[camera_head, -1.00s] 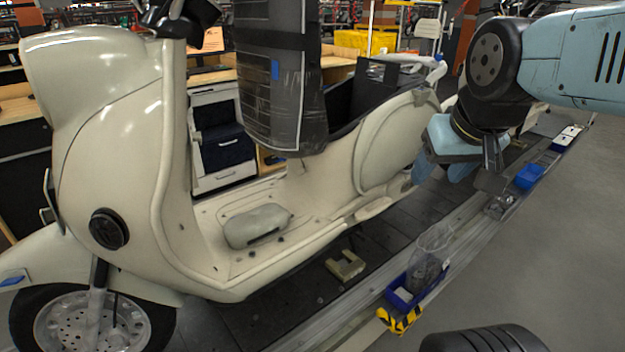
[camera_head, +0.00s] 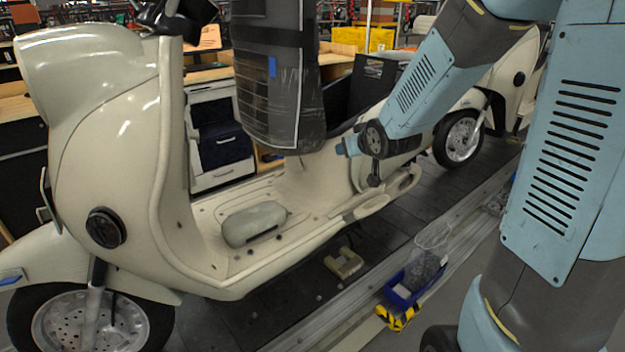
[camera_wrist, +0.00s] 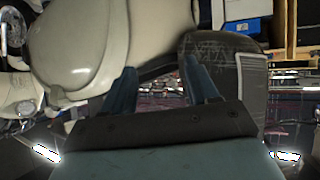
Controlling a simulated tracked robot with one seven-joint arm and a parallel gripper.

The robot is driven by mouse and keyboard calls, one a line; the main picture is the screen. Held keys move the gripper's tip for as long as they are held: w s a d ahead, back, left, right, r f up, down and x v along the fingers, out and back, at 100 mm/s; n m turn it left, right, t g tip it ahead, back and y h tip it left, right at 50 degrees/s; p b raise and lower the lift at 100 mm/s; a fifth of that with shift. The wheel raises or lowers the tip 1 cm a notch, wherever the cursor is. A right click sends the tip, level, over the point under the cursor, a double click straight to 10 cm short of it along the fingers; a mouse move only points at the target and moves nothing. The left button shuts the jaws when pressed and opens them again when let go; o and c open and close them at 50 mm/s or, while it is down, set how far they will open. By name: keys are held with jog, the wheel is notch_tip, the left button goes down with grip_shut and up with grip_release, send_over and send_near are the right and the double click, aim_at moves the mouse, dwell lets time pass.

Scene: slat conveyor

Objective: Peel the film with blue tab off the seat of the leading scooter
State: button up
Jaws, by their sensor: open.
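The leading scooter (camera_head: 110,140) is cream and fills the left of the head view. Its dark seat (camera_head: 290,100) stands tipped up above the footboard, covered by shiny, wrinkled clear film (camera_head: 272,110). A small blue tab (camera_head: 272,67) shows on the film's upper part. My gripper (camera_head: 346,147) is just right of the seat's lower end, over the scooter's body. In the wrist view my gripper (camera_wrist: 159,75) is open and empty, and one finger overlaps the dark seat (camera_wrist: 225,62). I cannot tell whether it touches. The tab is not visible there.
A blue bin with a clear bag (camera_head: 418,275) stands beside the conveyor by yellow-black striping. A pale bracket (camera_head: 344,263) lies on the dark slats (camera_head: 300,300). Another scooter (camera_head: 510,75) stands behind at right. Workbenches and a drawer cabinet (camera_head: 218,140) stand beyond.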

jog(key=w+a+f+m+t+y, duration=0.1)
jog(key=w+a+f+t+y, duration=0.4)
jog(key=a+f+y, duration=0.6)
jog(key=w+a+h, duration=0.3)
jog(key=w+a, duration=0.3)
jog(key=w, duration=0.5)
jog(key=shift+w+a+r, duration=0.15)
jog(key=shift+w, duration=0.1)
jog(key=shift+c, duration=0.2)
grip_shut()
dwell(0.4)
